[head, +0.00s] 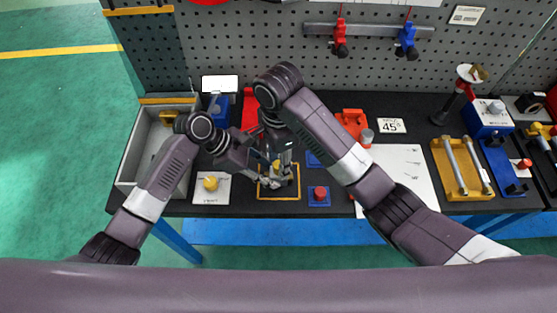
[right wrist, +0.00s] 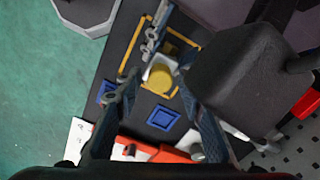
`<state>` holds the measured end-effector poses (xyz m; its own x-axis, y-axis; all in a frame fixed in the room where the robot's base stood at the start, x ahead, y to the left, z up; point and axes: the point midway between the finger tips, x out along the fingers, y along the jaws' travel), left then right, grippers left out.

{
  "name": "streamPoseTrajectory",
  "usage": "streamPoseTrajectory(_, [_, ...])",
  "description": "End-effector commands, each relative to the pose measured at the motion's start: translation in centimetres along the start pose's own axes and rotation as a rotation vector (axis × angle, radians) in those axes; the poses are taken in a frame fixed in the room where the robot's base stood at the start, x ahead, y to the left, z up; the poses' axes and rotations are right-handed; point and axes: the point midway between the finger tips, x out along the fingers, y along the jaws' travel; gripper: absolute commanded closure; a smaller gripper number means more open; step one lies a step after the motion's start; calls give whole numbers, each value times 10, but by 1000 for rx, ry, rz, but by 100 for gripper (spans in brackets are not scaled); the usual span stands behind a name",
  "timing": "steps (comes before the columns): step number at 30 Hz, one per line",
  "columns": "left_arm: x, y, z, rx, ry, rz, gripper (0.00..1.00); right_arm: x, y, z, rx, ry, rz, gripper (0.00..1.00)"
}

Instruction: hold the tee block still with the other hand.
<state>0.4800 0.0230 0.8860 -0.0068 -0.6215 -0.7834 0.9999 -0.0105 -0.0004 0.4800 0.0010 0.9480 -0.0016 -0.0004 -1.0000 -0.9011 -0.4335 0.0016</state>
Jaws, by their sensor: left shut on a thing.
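The tee block, grey with a round yellow top (head: 277,165), stands within the yellow-outlined square (head: 282,198) on the dark bench. In the right wrist view the yellow top (right wrist: 160,79) shows clearly; the body below it is partly hidden by the fingers. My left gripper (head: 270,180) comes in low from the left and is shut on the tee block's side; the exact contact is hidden. It also shows in the right wrist view (right wrist: 154,38). My right gripper (right wrist: 158,72) is open above the block, one finger on each side of the yellow top.
A grey tray (head: 128,165) stands at the left bench edge. A yellow knob on a white card (head: 211,184) and a red knob on a blue square (head: 318,194) flank the outlined square. A red fixture (head: 352,120) stands behind. A white sheet (head: 408,172) lies right.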

Motion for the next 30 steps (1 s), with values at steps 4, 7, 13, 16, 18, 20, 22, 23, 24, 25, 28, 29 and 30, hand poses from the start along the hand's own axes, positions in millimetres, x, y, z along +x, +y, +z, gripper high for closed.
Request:
streamPoseTrajectory(4, [0,0,0,0,0,0,100,0,0,-1,-155,2,-1,64])
streamPoseTrajectory(7, [0,0,0,0,0,0,100,0,0,-1,-286,2,0,64])
streamPoseTrajectory(13, [0,0,0,-1,0,1,100,0,0,0,-426,1,0,64])
streamPoseTrajectory(16, [0,0,0,-1,0,1,100,0,0,0,-478,1,1,64])
streamPoseTrajectory(18, [0,0,0,0,0,1,100,0,0,0,-556,1,1,64])
streamPoseTrajectory(20, [0,0,0,0,0,1,100,0,0,0,-638,1,1,64])
streamPoseTrajectory(22, [0,1,0,0,0,1,100,0,1,0,-730,2,2,64])
streamPoseTrajectory(23, [0,1,0,0,0,1,100,0,1,0,-765,2,2,64])
streamPoseTrajectory(24, [0,1,0,0,0,1,100,0,1,0,-804,1,2,64])
streamPoseTrajectory(25, [0,1,0,0,0,2,100,0,1,0,-829,1,2,64])
streamPoseTrajectory(28, [0,1,0,0,-1,2,100,0,1,0,-875,1,2,64])
streamPoseTrajectory(29, [0,1,0,0,-1,2,100,0,1,0,-886,1,2,64])
streamPoseTrajectory(30, [0,1,0,0,-1,2,100,0,1,0,-906,1,2,64])
